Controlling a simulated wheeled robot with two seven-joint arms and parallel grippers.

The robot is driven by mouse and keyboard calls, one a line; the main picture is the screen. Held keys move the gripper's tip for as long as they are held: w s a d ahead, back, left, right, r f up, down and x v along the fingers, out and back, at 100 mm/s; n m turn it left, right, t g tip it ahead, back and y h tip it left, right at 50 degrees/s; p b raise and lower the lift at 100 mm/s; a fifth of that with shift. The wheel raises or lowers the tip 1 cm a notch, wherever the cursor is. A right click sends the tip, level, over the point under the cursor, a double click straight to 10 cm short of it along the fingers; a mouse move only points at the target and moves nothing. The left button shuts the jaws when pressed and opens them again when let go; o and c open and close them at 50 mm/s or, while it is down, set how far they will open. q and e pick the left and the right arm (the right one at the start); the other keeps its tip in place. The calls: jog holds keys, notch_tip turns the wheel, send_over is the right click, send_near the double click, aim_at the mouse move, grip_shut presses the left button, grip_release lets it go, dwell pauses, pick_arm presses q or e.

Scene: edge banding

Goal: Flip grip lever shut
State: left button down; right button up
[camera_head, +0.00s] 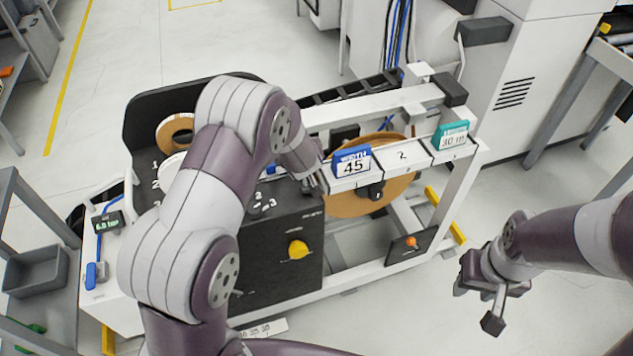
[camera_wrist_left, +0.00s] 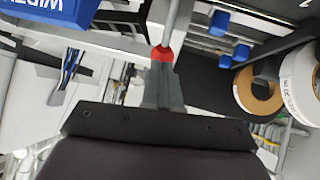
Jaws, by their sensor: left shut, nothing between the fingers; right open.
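My left gripper (camera_head: 312,186) is at the front edge of the white top rail, just left of the blue "WIDTH 45" sign. Its fingers are shut in the left wrist view (camera_wrist_left: 163,85). A grey rod with a red end (camera_wrist_left: 164,52) lies right at the fingertips there; it may be the grip lever, and I cannot tell if they touch. In the head view my arm hides this area, and no lever can be made out for sure. My right gripper (camera_head: 490,290) is open and empty, to the right of the machine, over the floor.
The blue "WIDTH 45" sign (camera_head: 352,161) and a teal "30 m" sign (camera_head: 450,135) stand on the rail. A black panel with a yellow knob (camera_head: 298,249) is below. Tape rolls (camera_wrist_left: 259,93) and blue knobs (camera_wrist_left: 220,24) show near the left gripper.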

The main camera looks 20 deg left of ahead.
pick_arm(q)
jog(key=shift+w+a+f+p, duration=0.15)
jog(key=shift+w+a+p, duration=0.55)
jog(key=shift+w+p, duration=0.25)
pick_arm(e)
jog(key=r, duration=0.2)
jog(key=shift+s+d+r, duration=0.1)
jog(key=shift+s+r, duration=0.1)
jog(key=shift+r, duration=0.15)
